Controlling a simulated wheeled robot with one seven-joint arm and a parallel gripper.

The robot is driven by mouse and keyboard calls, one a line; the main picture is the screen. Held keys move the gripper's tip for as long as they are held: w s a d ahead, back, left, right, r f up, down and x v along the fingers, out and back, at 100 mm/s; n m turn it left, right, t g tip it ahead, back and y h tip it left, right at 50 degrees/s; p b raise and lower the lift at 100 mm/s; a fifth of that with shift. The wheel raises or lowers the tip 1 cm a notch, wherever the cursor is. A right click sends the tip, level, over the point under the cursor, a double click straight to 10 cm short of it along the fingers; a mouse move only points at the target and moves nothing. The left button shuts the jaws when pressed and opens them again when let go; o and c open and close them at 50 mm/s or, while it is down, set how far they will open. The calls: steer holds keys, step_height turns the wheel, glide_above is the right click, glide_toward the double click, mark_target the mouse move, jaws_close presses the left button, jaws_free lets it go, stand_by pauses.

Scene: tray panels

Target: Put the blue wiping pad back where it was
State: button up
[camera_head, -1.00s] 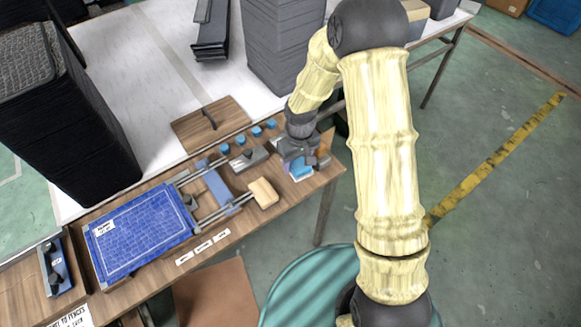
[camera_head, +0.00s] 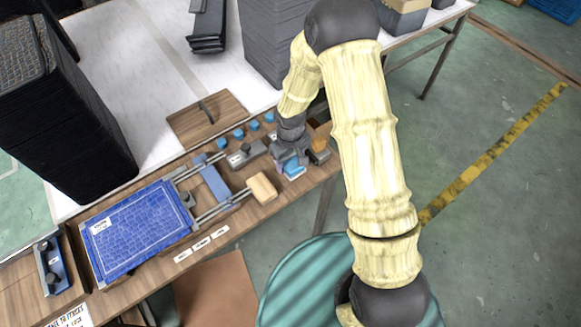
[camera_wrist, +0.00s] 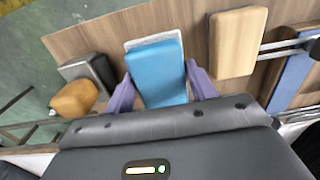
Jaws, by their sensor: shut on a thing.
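The blue wiping pad (camera_head: 293,171) is at the right end of the wooden bench, under my gripper (camera_head: 290,164). In the wrist view, the pad (camera_wrist: 158,75) lies between the two purple fingers of my gripper (camera_wrist: 160,82), which are shut on its sides. A pale, thin edge (camera_wrist: 152,40) shows beyond the pad's far end; I cannot tell whether it is part of the pad or a holder beneath it. The pad's near end is hidden by the gripper body. I cannot tell whether the pad touches the bench.
A tan wooden block (camera_wrist: 237,42) is right of the pad. An orange-brown block (camera_wrist: 75,98) and a dark grey block (camera_wrist: 90,70) are close on its left. A blue panel (camera_head: 140,228) on rails lies farther left. Several small blue pieces (camera_head: 254,125) line the back.

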mark_target(290, 169)
steer(key=shift+f, duration=0.15)
steer(key=shift+f, duration=2)
steer(key=shift+f, duration=0.1)
steer(key=shift+f, duration=0.1)
steer(key=o, duration=0.9)
step_height(290, 169, up, 12)
steer(key=shift+r+b, duration=0.2)
steer(key=shift+b, duration=0.2)
